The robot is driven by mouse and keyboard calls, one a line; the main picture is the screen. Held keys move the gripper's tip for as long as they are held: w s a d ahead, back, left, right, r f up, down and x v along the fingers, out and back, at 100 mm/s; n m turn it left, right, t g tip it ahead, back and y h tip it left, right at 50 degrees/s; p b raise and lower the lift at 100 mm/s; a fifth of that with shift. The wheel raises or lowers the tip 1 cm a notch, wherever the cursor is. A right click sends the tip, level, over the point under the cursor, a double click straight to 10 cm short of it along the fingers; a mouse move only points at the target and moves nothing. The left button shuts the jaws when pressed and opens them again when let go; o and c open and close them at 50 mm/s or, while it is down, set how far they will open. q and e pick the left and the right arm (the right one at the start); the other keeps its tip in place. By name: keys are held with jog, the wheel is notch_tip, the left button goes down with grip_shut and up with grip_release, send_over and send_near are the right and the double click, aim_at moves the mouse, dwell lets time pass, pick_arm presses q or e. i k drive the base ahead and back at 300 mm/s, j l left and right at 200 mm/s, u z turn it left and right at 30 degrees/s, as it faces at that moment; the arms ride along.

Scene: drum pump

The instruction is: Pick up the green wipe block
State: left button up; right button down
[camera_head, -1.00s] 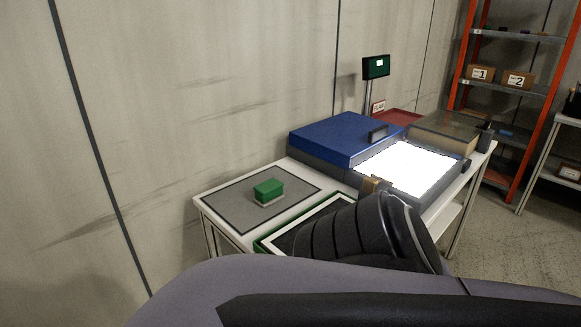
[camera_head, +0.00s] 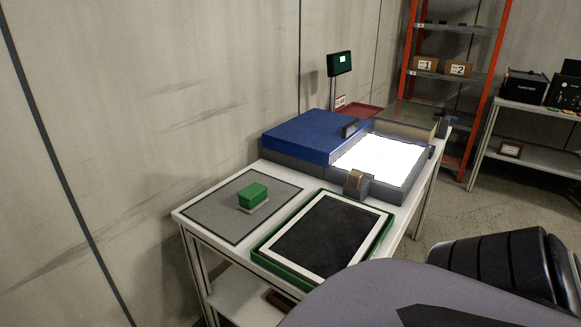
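The green wipe block (camera_head: 253,194) has a pale base layer and rests on a grey mat (camera_head: 222,215) at the near left end of the white table. Nothing touches it. One of my arms fills the lower right of the view, well away from the block. Neither gripper shows in this view.
A green-edged tray with a white-framed dark panel (camera_head: 324,236) lies right of the mat. Behind are a blue lid (camera_head: 312,135), a lit white panel (camera_head: 380,158) and a small brown-topped block (camera_head: 357,181). A display on a post (camera_head: 339,63) stands at the back.

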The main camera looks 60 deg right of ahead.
aim_at(253, 197)
jog(key=i+j+z, duration=0.1)
jog(key=z, duration=0.35)
jog(key=i+j+z, duration=0.1)
jog(key=z, duration=0.35)
jog(key=j+z, duration=0.15)
jog(key=z, duration=0.3)
jog(key=i+j+z, duration=0.1)
jog(key=z, duration=0.35)
jog(key=j+z, duration=0.25)
jog(key=z, duration=0.2)
